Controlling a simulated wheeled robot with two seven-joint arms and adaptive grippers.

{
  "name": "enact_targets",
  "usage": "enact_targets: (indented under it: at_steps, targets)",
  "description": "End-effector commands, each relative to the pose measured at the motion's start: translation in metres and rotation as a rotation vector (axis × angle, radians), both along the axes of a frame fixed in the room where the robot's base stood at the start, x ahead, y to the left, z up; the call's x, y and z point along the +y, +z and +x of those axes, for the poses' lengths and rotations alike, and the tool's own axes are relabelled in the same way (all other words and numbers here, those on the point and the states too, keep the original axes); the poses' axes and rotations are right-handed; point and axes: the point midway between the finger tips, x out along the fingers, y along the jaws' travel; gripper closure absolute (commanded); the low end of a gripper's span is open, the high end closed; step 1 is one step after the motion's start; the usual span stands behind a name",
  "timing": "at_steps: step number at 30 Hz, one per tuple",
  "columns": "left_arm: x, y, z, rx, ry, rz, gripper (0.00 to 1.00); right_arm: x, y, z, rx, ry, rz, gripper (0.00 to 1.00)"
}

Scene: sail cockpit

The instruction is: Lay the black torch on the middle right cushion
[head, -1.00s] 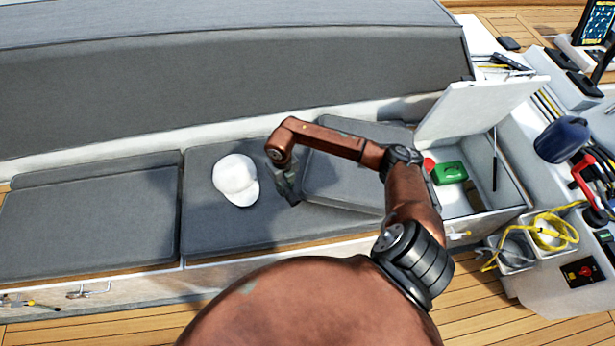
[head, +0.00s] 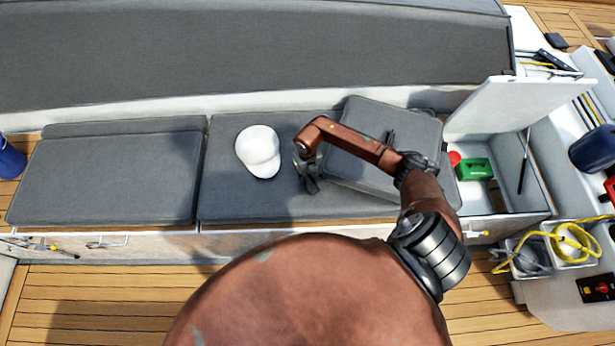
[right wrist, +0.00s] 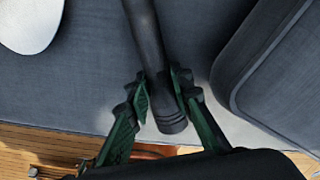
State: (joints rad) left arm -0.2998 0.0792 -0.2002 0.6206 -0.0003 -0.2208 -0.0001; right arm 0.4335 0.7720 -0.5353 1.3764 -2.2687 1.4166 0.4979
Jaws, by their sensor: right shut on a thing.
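My right gripper (right wrist: 158,105) is shut on the black torch (right wrist: 148,45), near one end of it. In the head view the right gripper (head: 310,184) hangs low over a grey seat cushion (head: 225,203), just right of a white cap (head: 263,160). I take this cushion for the middle right one, though I cannot be sure. The torch extends away from the gripper over the cushion in the right wrist view. I cannot tell whether it touches the cushion. In the head view the torch is not clear behind the gripper. My left gripper is not in view.
A loose grey cushion (head: 366,112) lies askew to the right of the gripper. Beyond it, an open locker (head: 498,209) holds a green box (head: 474,169) and a red item (head: 454,158). The left cushion (head: 115,180) is bare.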

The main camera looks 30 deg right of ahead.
Motion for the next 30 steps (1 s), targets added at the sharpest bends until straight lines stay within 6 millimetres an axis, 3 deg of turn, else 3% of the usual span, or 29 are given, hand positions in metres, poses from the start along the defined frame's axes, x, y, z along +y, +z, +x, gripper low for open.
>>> enact_targets:
  at_steps: [5,6,9,19,23,30]
  targets:
    - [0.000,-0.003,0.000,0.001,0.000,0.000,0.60,0.000,-0.003,0.000,0.000,0.000,0.000,1.00]
    - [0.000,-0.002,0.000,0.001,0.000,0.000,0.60,0.000,-0.004,0.000,0.000,0.000,0.000,0.78]
    - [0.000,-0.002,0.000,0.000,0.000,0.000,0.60,0.000,-0.003,0.000,0.000,0.000,0.000,0.72]
    - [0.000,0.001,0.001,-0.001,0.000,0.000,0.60,0.000,0.002,0.000,0.000,0.000,0.000,0.72]
    - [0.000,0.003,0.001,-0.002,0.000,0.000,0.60,-0.001,0.018,0.001,-0.003,0.001,-0.001,0.72]
    - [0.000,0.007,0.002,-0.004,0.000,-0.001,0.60,-0.001,0.069,0.001,-0.003,0.002,-0.001,0.72]
